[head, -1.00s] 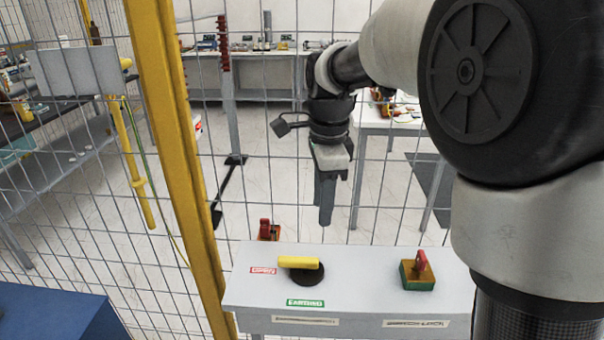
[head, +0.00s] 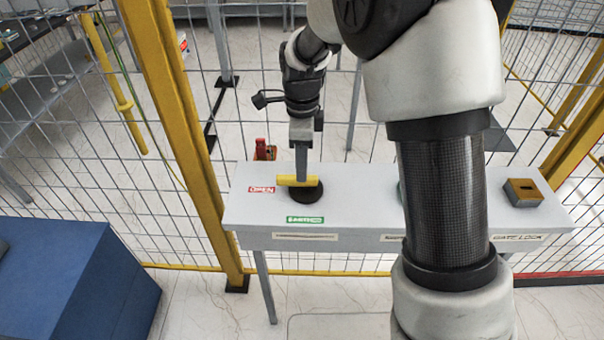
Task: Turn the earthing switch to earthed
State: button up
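The earthing switch is a yellow bar handle (head: 287,180) on a round black base (head: 306,195), set on the left part of a grey panel (head: 357,212). The handle lies crosswise, its left end toward the red OPEN label (head: 262,190). The green EARTHING label (head: 305,220) is in front of the base. My gripper (head: 302,176) points down at the handle's right part, over the black base. Its fingers overlap the handle in this view. The finger gap is hidden, so I cannot tell if they are closed on it.
A red device (head: 264,150) stands behind the panel's left back edge. A yellow-topped block (head: 523,192) sits at the panel's right end. My arm covers the panel's middle. Wire mesh fence and a yellow post (head: 185,120) stand close by. A blue cabinet (head: 75,285) is at lower left.

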jog(key=shift+f, duration=2.05)
grip_shut()
